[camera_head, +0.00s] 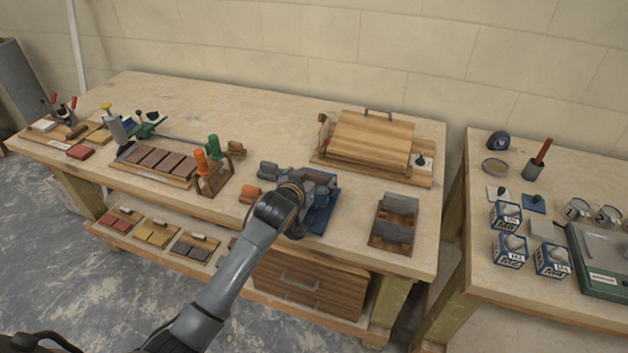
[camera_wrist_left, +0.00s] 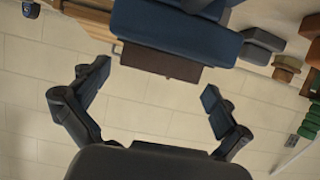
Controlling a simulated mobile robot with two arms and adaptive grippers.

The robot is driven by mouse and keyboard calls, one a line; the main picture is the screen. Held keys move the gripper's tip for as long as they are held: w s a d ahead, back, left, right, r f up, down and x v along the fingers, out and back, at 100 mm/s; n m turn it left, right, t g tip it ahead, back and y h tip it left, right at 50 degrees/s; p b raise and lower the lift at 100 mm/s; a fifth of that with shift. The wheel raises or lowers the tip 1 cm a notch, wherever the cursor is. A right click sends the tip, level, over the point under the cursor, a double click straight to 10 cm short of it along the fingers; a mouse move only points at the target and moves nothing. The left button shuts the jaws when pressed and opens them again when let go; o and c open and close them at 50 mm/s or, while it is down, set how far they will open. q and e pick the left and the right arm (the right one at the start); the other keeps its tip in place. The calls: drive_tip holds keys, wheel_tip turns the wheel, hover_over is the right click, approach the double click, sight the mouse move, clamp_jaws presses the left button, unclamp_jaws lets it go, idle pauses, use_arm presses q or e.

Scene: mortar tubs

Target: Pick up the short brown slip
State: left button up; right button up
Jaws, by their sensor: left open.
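A short dark brown strip (camera_wrist_left: 160,62) shows in the left wrist view along the edge of a blue block-like holder (camera_wrist_left: 175,30); it looks like the short brown slip. My left gripper (camera_wrist_left: 155,84) is open, its two fingers spread to either side of the strip with a gap between, and nothing is held. In the head view my left gripper (camera_head: 298,198) is over the blue holder (camera_head: 323,212) at the bench's front edge. It hides part of the holder, and I cannot make out the slip there. My right gripper is not in view.
A brown rack (camera_head: 210,184) with orange and green handles stands left of the gripper. An orange-brown block (camera_head: 250,195) lies close by. A wooden tray (camera_head: 392,235) with grey blocks is to the right. A wooden board (camera_head: 372,140) lies behind. The bench's back middle is clear.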

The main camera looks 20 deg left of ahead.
use_arm(q)
drive_tip(key=shift+w+f, duration=0.15)
drive_tip(key=shift+w, duration=0.2)
drive_tip(key=c, duration=1.1)
